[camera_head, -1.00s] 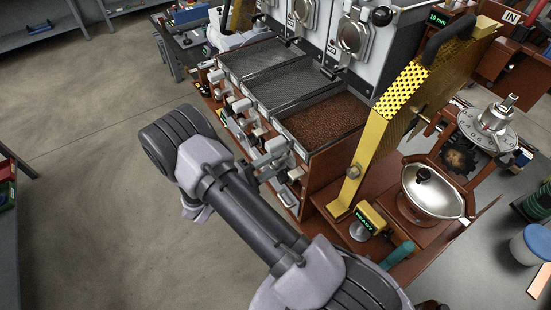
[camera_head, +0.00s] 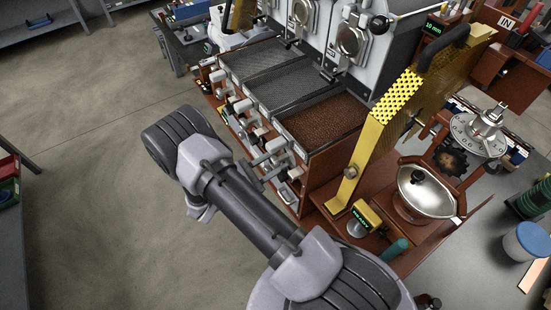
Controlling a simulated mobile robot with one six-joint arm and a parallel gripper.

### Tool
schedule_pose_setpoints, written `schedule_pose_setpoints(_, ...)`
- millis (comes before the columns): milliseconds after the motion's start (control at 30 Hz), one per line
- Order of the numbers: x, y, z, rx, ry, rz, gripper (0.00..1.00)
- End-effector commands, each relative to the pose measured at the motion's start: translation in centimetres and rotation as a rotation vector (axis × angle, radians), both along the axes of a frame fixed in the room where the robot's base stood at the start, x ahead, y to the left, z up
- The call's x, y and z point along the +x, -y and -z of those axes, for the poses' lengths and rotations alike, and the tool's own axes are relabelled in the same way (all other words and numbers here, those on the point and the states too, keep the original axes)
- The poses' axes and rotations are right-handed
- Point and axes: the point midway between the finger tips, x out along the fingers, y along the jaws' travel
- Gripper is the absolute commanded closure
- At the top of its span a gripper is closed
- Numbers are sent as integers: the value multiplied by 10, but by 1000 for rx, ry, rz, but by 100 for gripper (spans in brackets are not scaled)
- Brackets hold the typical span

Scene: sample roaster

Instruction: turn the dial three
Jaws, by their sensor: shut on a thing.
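My arm crosses the lower middle of the view, its elbow at the left, in front of the roaster. My gripper is not visible; the end of the arm is hidden or out of frame. Which part is the dial is not clear. A round grey plate (camera_head: 477,138) with marks around its face and a metal handle on top stands at the right. A small yellow box (camera_head: 367,214) with a green display has a round grey knob (camera_head: 357,229) at its front. The display text is too small to read surely.
A tray of brown beans (camera_head: 321,120) lies beside two mesh trays (camera_head: 285,88). A tall yellow perforated guard (camera_head: 382,130) and a lidded metal pan (camera_head: 420,203) stand right of it. A blue-lidded tub (camera_head: 533,239) is at far right. The floor at left is clear.

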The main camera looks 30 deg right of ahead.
Motion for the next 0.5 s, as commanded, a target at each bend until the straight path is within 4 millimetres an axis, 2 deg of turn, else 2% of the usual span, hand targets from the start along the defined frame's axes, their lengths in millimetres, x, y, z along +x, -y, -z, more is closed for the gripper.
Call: schedule_pose_setpoints(500, -2, 1, 0, -17, -491, 4, 100)
